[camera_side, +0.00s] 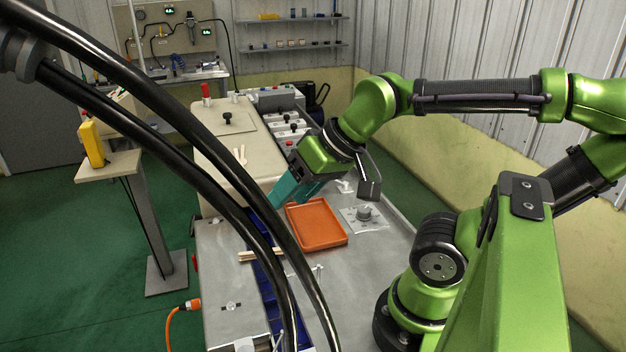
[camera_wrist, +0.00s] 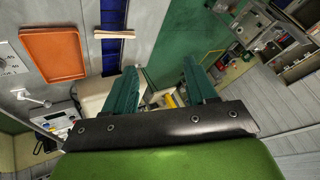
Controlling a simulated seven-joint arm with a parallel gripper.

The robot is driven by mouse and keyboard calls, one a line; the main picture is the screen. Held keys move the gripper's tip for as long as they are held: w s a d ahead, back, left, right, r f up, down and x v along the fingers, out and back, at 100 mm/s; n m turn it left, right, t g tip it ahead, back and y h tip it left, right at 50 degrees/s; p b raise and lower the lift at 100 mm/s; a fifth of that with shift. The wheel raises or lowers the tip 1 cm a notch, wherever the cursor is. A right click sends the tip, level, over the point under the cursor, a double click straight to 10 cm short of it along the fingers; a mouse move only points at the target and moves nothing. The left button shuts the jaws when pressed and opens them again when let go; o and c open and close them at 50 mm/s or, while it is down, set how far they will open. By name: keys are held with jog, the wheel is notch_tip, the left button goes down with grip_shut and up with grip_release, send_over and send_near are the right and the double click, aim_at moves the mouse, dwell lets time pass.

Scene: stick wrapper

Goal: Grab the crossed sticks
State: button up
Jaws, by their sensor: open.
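A pair of pale wooden sticks (camera_side: 260,256) lies across the blue track in front of the beige machine. The pair also shows in the wrist view (camera_wrist: 117,34), at upper left, set at a slight angle to each other.
An orange tray (camera_side: 318,224) lies on the grey table right of the blue track (camera_side: 265,275). A knob plate (camera_side: 364,216) is right of the tray. The beige machine (camera_side: 215,135) stands behind. Thick black hoses cross the side view's foreground.

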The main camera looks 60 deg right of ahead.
jog(key=w+d+f+m+g, duration=0.1)
jog(key=w+f+m+g, duration=0.1)
jog(key=w+f, duration=0.1)
jog(key=m+g+h, duration=0.2)
jog(key=m+g, duration=0.3)
jog(key=m, duration=1.6)
send_over(277, 249)
jog(key=f, duration=1.5)
jog(key=shift+w+a+f, duration=0.25)
jog(key=shift+f, duration=0.05)
jog(key=shift+s+d+f, duration=0.1)
jog(key=shift+s+f, duration=0.05)
jog(key=shift+f, duration=1.2)
jog(key=shift+s+d+f, duration=0.1)
jog(key=shift+f, duration=1.2)
grip_shut()
